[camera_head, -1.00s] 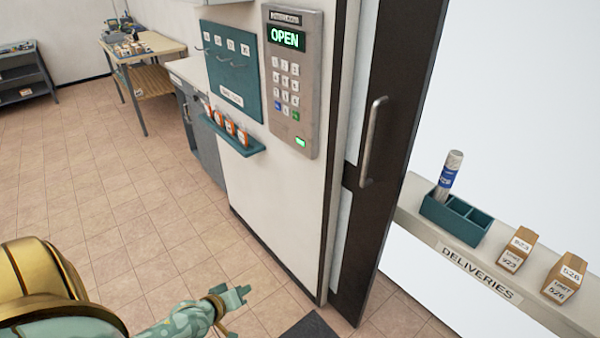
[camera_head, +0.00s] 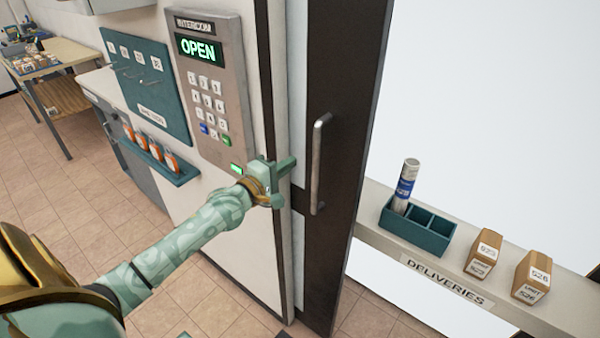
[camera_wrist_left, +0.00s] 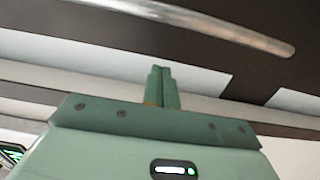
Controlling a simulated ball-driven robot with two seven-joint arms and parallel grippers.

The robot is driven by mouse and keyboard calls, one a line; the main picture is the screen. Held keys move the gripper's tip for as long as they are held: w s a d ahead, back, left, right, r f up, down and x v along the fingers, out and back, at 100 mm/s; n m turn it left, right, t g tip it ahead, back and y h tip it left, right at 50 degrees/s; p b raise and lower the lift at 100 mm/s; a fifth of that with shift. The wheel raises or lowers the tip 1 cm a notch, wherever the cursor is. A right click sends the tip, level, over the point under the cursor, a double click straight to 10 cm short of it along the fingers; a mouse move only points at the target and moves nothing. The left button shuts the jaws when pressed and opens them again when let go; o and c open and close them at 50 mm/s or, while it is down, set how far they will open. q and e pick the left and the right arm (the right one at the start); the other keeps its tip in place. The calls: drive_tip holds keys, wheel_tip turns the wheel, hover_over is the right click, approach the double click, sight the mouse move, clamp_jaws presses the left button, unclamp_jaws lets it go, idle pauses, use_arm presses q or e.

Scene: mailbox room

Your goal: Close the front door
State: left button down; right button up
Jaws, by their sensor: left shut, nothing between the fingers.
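The front door (camera_head: 340,120) is a dark-framed panel on the right of the wall, with a bright opening to its right. Its vertical metal handle (camera_head: 319,165) shows in the head view and also crosses the top of the left wrist view (camera_wrist_left: 205,22). My left gripper (camera_head: 286,175) is shut and empty, just left of the handle and in front of the door's left edge. In the left wrist view its closed fingers (camera_wrist_left: 161,88) point toward the door, apart from the handle.
A keypad (camera_head: 212,95) reading OPEN is on the wall left of the door. A deliveries shelf (camera_head: 385,250) with a teal holder (camera_head: 415,230), a rolled tube and two small boxes (camera_head: 482,254) stands right of the door. Tiled floor lies clear at left.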

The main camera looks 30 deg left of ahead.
use_arm(q)
drive_tip(key=shift+d+p, duration=0.4)
drive_tip(key=shift+d, duration=1.55)
drive_tip(key=shift+s+d, duration=0.1)
